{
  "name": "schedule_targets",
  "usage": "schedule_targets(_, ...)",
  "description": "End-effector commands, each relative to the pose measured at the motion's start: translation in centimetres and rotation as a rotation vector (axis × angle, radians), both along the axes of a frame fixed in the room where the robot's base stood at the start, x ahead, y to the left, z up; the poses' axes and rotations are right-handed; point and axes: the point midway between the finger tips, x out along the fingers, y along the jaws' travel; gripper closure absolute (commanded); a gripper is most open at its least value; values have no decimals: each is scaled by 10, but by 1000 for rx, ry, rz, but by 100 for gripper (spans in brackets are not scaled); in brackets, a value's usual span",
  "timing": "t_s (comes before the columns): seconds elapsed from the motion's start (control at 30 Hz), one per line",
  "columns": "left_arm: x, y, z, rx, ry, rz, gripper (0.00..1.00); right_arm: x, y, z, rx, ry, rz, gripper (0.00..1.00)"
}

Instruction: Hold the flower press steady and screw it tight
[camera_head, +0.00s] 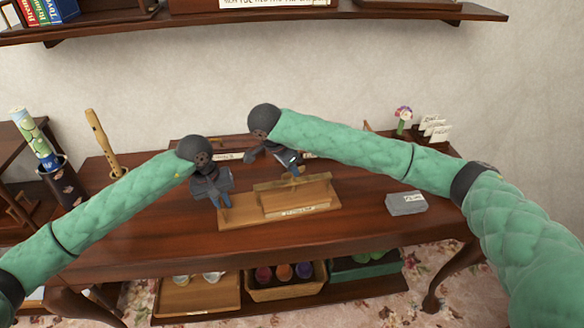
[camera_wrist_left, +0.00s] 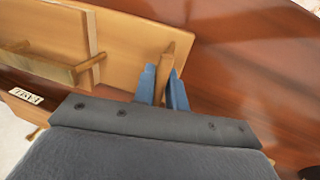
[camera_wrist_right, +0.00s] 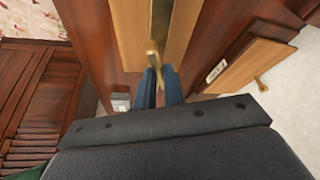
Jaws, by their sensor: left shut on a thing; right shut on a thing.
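The flower press (camera_head: 322,212) is a light wooden board with a raised block and a bar across it, standing on the brown desk. Its board fills the upper left of the left wrist view (camera_wrist_left: 150,27). My left gripper (camera_head: 224,202) is shut on an upright wooden peg (camera_wrist_left: 168,55) at the left end of the board. My right gripper (camera_head: 294,169) is above the back of the block. In the right wrist view its blue fingers (camera_wrist_right: 160,88) are shut on a narrow brass-coloured piece (camera_wrist_right: 152,50) on the press. My gripper partly hides this piece.
A grey labelled block (camera_head: 405,204) lies on the desk (camera_head: 370,225) to the right. A flower stand (camera_head: 402,125) and cards (camera_head: 435,128) stand at the back right. A flute (camera_head: 101,140) stands at the left. A shelf (camera_head: 400,13) runs above.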

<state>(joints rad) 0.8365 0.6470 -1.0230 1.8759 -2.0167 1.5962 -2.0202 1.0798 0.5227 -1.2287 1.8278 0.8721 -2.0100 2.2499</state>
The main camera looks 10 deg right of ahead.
Motion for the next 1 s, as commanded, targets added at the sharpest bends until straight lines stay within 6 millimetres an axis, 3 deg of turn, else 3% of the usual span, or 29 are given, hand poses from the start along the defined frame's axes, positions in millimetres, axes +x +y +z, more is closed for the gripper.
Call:
schedule_targets(0.3,-1,-1,-1,-1,1,-1,100,1,1,0,0,-1,-114,100)
schedule_targets(0.83,-1,-1,-1,-1,2,-1,100,1,0,0,0,-2,-137,100)
schedule_targets(0.87,-1,-1,-1,-1,2,-1,100,1,0,0,0,-2,-137,85)
schedule_targets(0.9,-1,-1,-1,-1,2,-1,100,1,0,0,0,-2,-137,78)
schedule_targets(0.97,-1,-1,-1,-1,2,-1,100,1,0,0,0,-2,-137,67)
schedule_targets(1.0,-1,-1,-1,-1,2,-1,100,1,0,0,0,-2,-137,67)
